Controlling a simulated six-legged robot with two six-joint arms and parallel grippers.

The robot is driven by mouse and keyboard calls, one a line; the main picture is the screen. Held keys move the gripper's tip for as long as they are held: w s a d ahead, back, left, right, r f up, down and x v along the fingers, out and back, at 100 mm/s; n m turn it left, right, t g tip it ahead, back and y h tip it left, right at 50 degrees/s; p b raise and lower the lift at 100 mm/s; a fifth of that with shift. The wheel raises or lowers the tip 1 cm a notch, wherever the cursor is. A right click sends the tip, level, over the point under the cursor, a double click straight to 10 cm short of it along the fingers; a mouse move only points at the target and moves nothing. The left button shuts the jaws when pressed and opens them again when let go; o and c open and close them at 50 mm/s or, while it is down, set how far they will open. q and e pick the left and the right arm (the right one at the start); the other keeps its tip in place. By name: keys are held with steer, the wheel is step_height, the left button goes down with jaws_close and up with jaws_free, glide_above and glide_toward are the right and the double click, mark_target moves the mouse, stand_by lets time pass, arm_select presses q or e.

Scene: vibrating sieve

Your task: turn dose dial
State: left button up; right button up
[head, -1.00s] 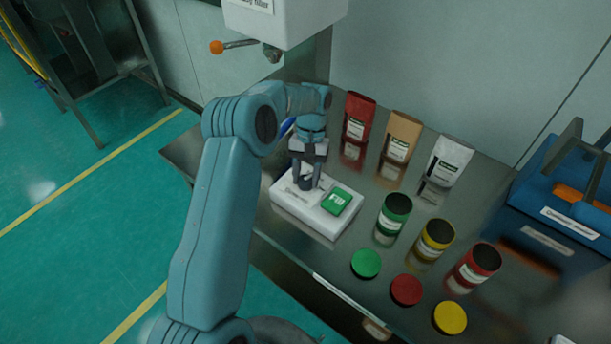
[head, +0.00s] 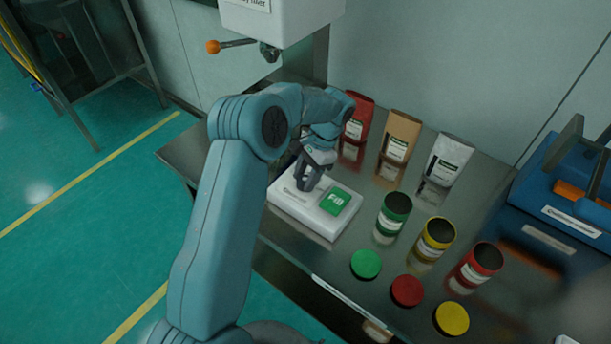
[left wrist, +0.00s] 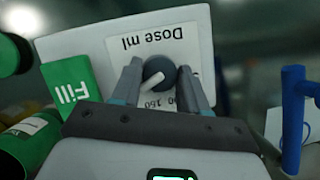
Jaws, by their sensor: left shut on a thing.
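The dose dial (left wrist: 157,68) is a dark round knob with a white pointer, on a plate printed "Dose ml" in the left wrist view. It sits on a white control box (head: 306,216) on the metal table, beside a green "Fill" button (head: 335,201). My left gripper (head: 306,186) comes down onto the box from above, slightly tilted. In the left wrist view its fingers (left wrist: 158,78) are shut on the dial, one on each side. The fingers hide part of the dial's scale. My right gripper is not in view.
Right of the box stand green, yellow and red-labelled jars (head: 394,214), with green, red and yellow lids (head: 407,291) in front. Red, tan and white pouches (head: 397,137) stand behind. An orange-knobbed lever (head: 213,47) hangs above left.

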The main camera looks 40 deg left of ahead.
arm_select(q)
steer(key=shift+r+m, duration=0.15)
steer(key=shift+m, duration=0.15)
stand_by(0.4)
steer(key=o, duration=1)
steer(key=p+v, duration=0.1)
steer(key=v, duration=1.5)
steer(key=shift+d+r+p, duration=0.1)
steer(key=shift+r+p, duration=0.05)
steer(key=shift+p, duration=0.2)
steer(key=shift+s, duration=0.1)
